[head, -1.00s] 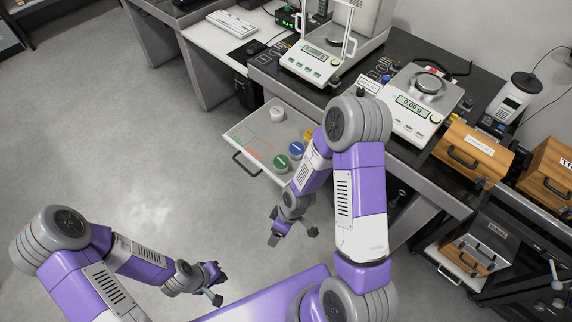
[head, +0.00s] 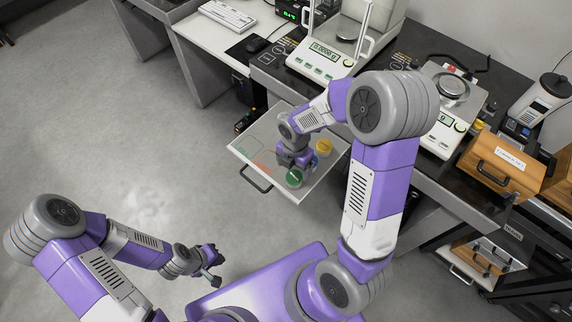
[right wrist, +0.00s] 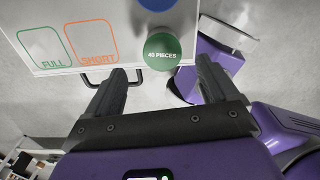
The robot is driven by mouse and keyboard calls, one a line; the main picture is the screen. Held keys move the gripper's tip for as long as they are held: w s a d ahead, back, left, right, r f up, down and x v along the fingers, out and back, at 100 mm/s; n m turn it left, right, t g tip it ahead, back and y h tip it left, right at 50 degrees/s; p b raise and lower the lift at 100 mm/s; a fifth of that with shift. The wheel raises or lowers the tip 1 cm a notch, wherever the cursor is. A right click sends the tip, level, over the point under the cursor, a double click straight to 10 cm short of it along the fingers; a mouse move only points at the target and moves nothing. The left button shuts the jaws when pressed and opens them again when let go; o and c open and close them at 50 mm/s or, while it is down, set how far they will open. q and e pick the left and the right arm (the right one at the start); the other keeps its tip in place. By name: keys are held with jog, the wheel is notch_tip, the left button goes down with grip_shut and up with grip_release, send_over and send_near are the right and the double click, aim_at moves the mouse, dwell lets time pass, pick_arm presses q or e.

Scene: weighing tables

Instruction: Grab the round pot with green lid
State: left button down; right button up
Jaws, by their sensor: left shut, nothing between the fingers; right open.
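The round pot with the green lid (head: 294,177) stands at the front edge of the pulled-out tray (head: 245,152). In the right wrist view the green lid (right wrist: 162,50) reads "40 PIECES" and shows between and just beyond my open fingertips. My right gripper (right wrist: 164,76) is open and empty, pointing at the pot; it also shows over the tray in the head view (head: 291,160). My left gripper (head: 214,268) is shut and empty, low at the left, away from the tray.
Part of a blue-lidded pot (right wrist: 155,3) shows at the top of the right wrist view. The tray has green FULL (right wrist: 45,48) and orange SHORT (right wrist: 92,42) outlines and a front handle (head: 255,181). Balances stand behind.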

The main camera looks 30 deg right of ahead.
aim_at(294, 177)
notch_tip(294, 177, down, 2)
jog(key=shift+f+b, duration=0.1)
jog(key=shift+b, duration=0.3)
jog(key=shift+s+f+b, duration=0.25)
jog(key=shift+f+b, duration=0.1)
jog(key=shift+f, duration=0.25)
notch_tip(294, 177, down, 4)
jog(key=shift+f+b, duration=0.1)
jog(key=shift+b, duration=0.85)
jog(key=c, duration=1.2)
